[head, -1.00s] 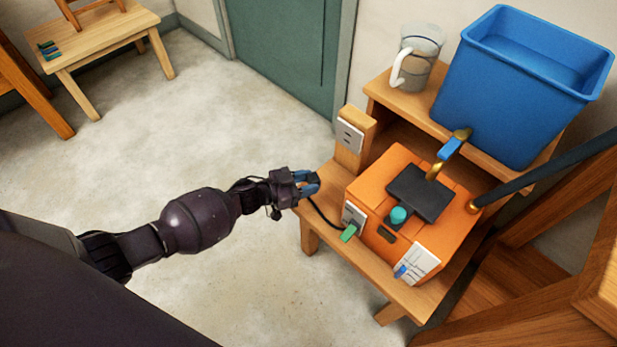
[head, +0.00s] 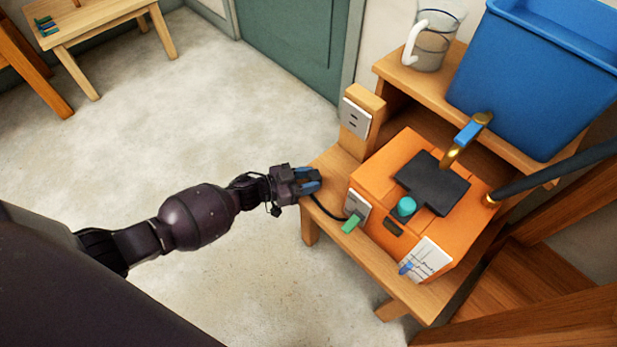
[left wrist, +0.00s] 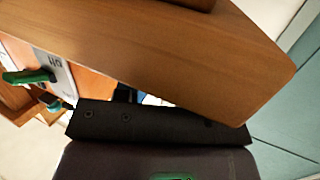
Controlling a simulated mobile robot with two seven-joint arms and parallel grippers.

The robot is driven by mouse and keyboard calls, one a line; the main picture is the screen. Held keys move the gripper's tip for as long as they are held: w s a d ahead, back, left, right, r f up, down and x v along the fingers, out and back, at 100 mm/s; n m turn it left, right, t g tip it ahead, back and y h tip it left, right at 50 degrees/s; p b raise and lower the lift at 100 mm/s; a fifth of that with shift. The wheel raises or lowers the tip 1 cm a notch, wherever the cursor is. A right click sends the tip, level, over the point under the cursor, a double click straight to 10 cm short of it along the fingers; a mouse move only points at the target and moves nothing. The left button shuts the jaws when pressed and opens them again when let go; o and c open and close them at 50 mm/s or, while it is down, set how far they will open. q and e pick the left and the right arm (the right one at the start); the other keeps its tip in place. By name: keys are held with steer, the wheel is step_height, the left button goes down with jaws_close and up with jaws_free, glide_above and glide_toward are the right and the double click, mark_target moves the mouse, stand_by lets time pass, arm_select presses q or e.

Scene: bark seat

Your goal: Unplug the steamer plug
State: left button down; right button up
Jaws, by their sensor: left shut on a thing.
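The steamer (head: 385,232) is an orange box on a low wooden bench, with a black plate on top, a teal knob and a green lever (head: 351,223) on its side panel. My left gripper (head: 309,181) is shut at the bench's left edge, to the left of the steamer. A black cord (head: 325,208) runs from the gripper to the steamer's side. The plug at its end is held between the fingers and is mostly hidden. The wall-style outlet (head: 355,118) on a wooden post shows bare slots, apart from the gripper. My right gripper is not in view.
The bench (head: 375,287) edge also fills the upper left wrist view (left wrist: 150,50), close to the gripper. A blue bin (head: 535,80) and a glass jug (head: 436,40) stand on the raised shelf behind. The floor on the left is open.

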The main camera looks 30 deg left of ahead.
arm_select(q)
steer(key=c, duration=0.6)
jaws_free()
steer(key=shift+a, duration=0.1)
steer(key=shift+s+a+r, duration=0.15)
steer(key=shift+s+a, duration=0.1)
steer(key=shift+s, duration=0.05)
steer(key=shift+p+v, duration=1.4)
steer(key=shift+v, duration=3.5)
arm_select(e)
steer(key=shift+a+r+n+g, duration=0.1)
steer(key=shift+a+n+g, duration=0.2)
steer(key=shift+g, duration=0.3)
